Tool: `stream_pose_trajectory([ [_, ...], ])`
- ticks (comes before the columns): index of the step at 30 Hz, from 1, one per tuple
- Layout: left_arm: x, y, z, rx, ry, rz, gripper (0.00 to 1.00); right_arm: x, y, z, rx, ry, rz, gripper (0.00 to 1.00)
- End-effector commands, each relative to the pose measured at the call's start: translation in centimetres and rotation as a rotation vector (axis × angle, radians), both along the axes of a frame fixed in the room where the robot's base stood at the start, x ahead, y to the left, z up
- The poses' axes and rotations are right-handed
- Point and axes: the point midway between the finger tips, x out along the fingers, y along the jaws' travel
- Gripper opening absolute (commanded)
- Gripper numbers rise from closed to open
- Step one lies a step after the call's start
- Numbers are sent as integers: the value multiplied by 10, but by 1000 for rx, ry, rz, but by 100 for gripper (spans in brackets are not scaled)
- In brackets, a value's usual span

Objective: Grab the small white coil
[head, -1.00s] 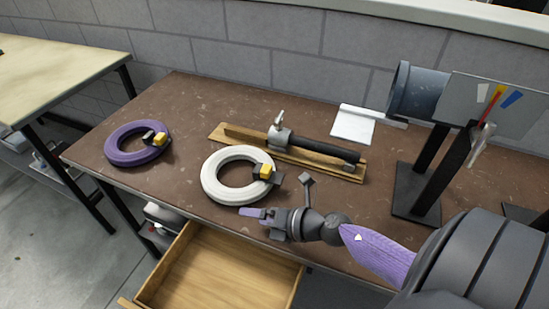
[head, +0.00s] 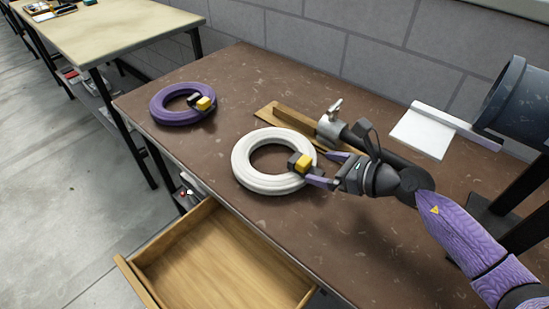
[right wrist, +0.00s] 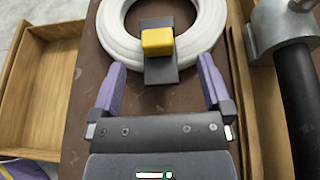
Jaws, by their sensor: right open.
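The white coil (head: 243,162) lies flat on the brown table, with a dark clip and yellow block (head: 304,162) on its right side. In the right wrist view the white coil (right wrist: 112,36) is at the top, with the yellow block (right wrist: 157,42) facing me. My right gripper (head: 325,168) is open at the coil's right side. In the right wrist view its two purple fingers (right wrist: 161,85) are spread to either side of the dark clip's near end, and nothing is clamped between them. My left gripper is not in view.
A purple coil (head: 157,105) with a similar clip lies to the left. A wooden board (head: 268,110) with a metal-and-black tool (head: 331,128) lies behind the white coil. An open wooden drawer (head: 215,262) juts out below the table's front edge. A white plate (head: 421,134) and dark cylinder (head: 512,100) are at right.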

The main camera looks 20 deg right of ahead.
Motion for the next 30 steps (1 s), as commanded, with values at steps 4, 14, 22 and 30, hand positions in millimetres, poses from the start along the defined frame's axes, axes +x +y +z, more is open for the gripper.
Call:
stream_pose_trajectory([
  [4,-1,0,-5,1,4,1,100,12,9,-6,5,-2,-1,100],
  [14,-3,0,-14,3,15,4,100,41,29,-19,4,2,-3,100],
  [22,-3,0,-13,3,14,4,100,40,29,-18,4,2,-3,66],
  [30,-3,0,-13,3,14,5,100,40,29,-18,4,2,-3,9],
])
